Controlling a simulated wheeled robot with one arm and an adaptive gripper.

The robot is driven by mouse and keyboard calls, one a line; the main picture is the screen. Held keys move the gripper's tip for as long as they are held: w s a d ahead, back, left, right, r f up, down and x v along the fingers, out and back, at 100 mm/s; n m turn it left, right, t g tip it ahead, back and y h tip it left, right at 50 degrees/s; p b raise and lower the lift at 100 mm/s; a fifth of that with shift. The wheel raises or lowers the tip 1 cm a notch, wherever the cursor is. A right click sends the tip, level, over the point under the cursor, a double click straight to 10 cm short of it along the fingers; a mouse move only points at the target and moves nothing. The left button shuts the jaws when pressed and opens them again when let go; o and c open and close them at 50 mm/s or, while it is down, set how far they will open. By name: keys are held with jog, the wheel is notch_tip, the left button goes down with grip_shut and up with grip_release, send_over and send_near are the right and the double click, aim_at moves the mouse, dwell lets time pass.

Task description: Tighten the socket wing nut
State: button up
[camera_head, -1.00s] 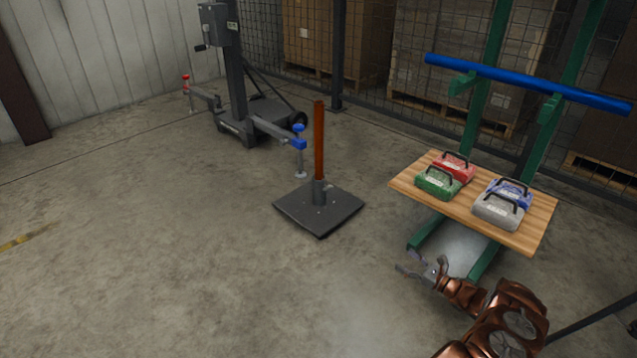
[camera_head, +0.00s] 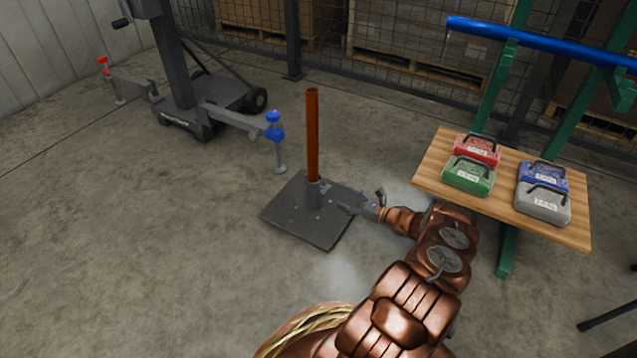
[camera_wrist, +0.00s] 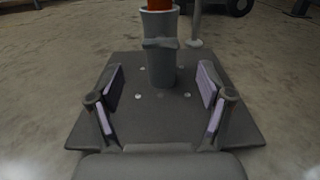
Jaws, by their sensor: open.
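A grey socket (camera_head: 313,197) stands upright on a dark square base plate (camera_head: 296,226). A rust-red post (camera_head: 313,135) rises from it. In the wrist view the socket (camera_wrist: 161,66) is straight ahead, with a wider grey piece across its upper part. This may be the wing nut, but I cannot make out its wings clearly. My gripper (camera_head: 365,200) is just right of the socket, above the plate's right edge. In the wrist view my gripper (camera_wrist: 160,92) has its fingers spread and empty, with the socket beyond and between them, apparently untouched.
A wooden shelf (camera_head: 430,175) with red, green, blue and grey cases stands at right on a green frame holding a blue bar (camera_head: 540,43). A dark wheeled lift (camera_head: 190,105) with a blue-topped arm stands behind left. Floor at left is clear.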

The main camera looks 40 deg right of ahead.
aim_at(324, 189)
jog(key=b+x, duration=0.3)
jog(key=x, duration=0.4)
jog(key=shift+w, duration=0.35)
jog(key=shift+a, duration=0.1)
jog(key=c, duration=1.2)
